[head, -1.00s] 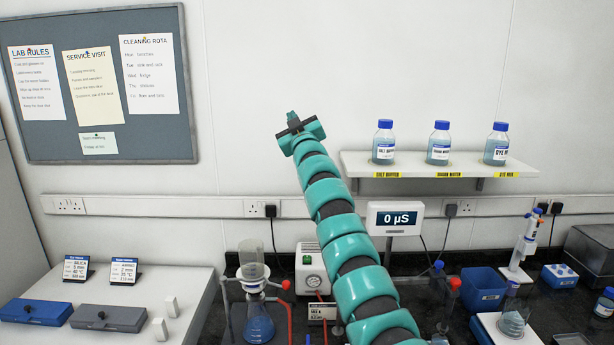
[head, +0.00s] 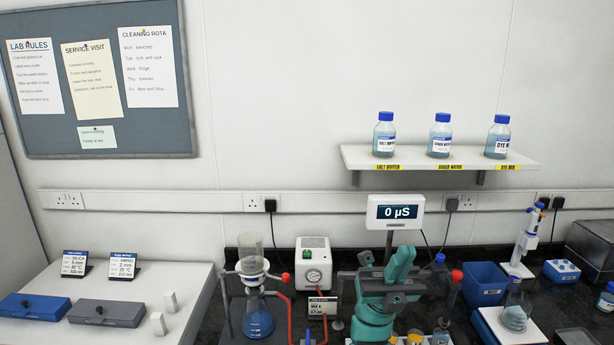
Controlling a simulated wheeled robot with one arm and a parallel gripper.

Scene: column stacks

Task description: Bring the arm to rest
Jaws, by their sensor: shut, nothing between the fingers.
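My arm is folded low in the head view, in front of the dark bench. My gripper (head: 401,261) is at its upper end, pointing up, with its fingers together and nothing held. It shows in front of the bench equipment, just below the conductivity meter display (head: 395,212), which reads 0 µS. My arm hides part of the bench and the meter's stand. I cannot tell from this view how far the gripper is from the equipment behind it.
A glass column over a flask (head: 258,318) stands left of my arm, beside a white pump box (head: 314,262). A blue bin (head: 484,284) and a pipette stand (head: 524,245) are to the right. The wall shelf (head: 352,160) holds three blue-capped bottles.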

